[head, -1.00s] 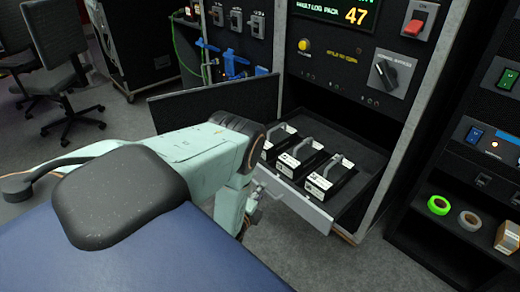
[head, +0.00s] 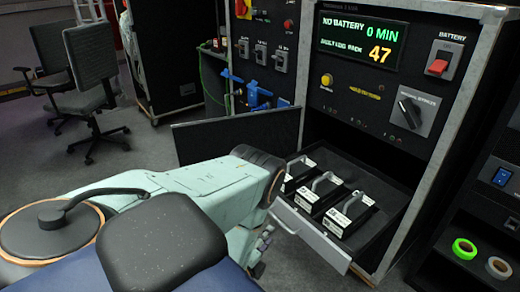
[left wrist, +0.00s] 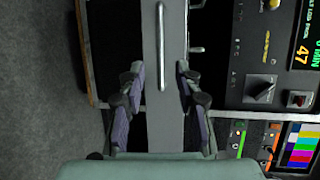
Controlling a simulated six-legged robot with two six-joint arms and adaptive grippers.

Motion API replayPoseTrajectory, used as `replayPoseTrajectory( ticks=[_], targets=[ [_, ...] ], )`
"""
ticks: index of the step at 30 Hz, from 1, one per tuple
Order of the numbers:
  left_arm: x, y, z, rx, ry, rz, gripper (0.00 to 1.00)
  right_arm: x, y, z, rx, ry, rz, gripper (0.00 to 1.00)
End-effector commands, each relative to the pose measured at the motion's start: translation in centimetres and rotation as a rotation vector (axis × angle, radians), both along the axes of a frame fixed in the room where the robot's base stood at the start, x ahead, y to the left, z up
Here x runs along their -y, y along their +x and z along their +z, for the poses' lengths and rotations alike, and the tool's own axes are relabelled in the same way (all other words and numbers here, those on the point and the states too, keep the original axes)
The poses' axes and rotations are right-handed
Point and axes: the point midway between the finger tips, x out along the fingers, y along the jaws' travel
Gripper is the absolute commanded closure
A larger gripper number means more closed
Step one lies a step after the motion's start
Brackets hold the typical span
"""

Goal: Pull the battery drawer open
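The battery drawer (head: 312,236) is out of the cabinet, with a pale grey front and three batteries with handles inside. My left gripper (head: 262,248) is low at the left end of the drawer front, partly hidden by my arm. In the left wrist view its fingers (left wrist: 160,92) are apart, one on each side of the grey drawer front (left wrist: 162,120). I cannot tell whether the fingers touch the front. My right gripper is not in view.
A black panel (head: 236,140) stands out to the left of the drawer. The cabinet has a display (head: 356,40), a red switch (head: 438,67) and a rotary knob (head: 411,112). Tape rolls (head: 465,248) lie on a shelf at right. Chairs (head: 88,80) stand at back left.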

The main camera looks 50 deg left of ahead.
Motion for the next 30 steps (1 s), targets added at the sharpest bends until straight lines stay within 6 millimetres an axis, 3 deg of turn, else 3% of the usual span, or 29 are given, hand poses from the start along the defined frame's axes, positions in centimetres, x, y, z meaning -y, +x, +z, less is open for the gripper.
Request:
replayPoseTrajectory(
  ticks=[3, 9, 30],
  targets=[
    [0.7, -2.0, 0.3, -0.003, -0.001, 0.000, 0.66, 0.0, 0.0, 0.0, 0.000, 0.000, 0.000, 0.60],
    [1.3, -3.8, 0.7, 0.000, 0.000, 0.000, 0.66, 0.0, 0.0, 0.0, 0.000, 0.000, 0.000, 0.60],
    [1.4, -4.0, 0.8, 0.005, -0.011, 0.002, 0.66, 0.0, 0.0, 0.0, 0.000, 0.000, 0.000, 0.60]
  ],
)
